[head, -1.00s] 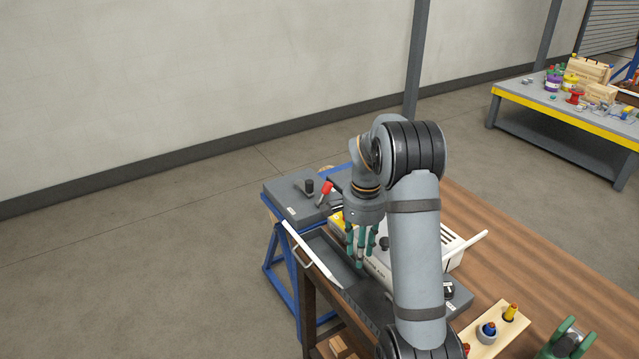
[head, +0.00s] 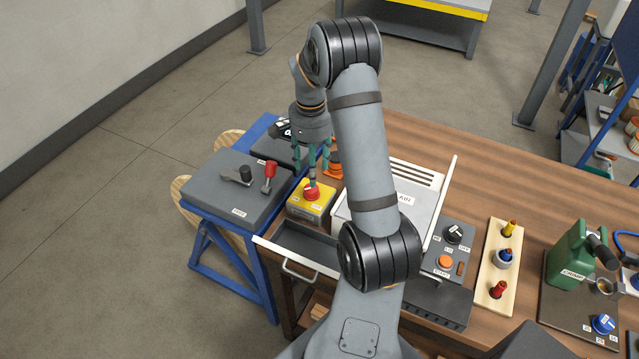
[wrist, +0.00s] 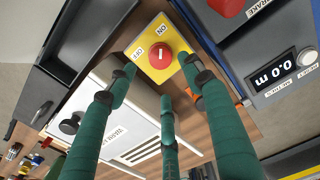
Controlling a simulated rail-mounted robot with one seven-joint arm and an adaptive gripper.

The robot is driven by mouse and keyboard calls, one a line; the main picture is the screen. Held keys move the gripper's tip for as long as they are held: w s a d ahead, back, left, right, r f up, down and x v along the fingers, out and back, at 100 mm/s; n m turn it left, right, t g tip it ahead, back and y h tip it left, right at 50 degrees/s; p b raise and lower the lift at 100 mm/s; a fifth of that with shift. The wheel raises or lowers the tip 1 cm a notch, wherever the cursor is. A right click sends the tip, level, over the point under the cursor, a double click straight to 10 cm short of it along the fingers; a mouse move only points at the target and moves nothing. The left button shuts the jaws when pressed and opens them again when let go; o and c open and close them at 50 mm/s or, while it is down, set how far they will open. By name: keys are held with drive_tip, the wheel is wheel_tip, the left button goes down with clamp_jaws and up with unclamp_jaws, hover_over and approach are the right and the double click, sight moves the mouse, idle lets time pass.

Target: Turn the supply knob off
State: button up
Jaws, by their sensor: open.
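A yellow box (head: 308,207) with a round red knob (head: 312,193) stands at the bench's left end. In the wrist view the red knob (wrist: 160,54) has a short white mark, and ON and OFF labels sit beside it on the yellow face. No word "supply" is readable. My gripper (head: 312,170) is over the yellow box, its green fingers pointing down at the knob. In the wrist view my gripper (wrist: 163,82) has its fingers spread and empty, close around the knob's sides. I cannot tell whether a fingertip touches it.
A white box (head: 412,176) is right of the yellow box, and an open grey drawer (head: 300,243) is in front. A panel with a black knob (head: 455,232) and orange button is further right. A grey panel with black and red levers (head: 268,175) is at left.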

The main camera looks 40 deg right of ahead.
sight(311, 192)
wheel_tip(311, 192, down, 7)
drive_tip(key=shift+w+a+f+p, duration=0.1)
drive_tip(key=shift+a+f+p, duration=0.1)
drive_tip(key=shift+p, duration=0.25)
drive_tip(key=shift+c, duration=0.9)
drive_tip(key=c, duration=1)
drive_tip(key=shift+o, duration=0.2)
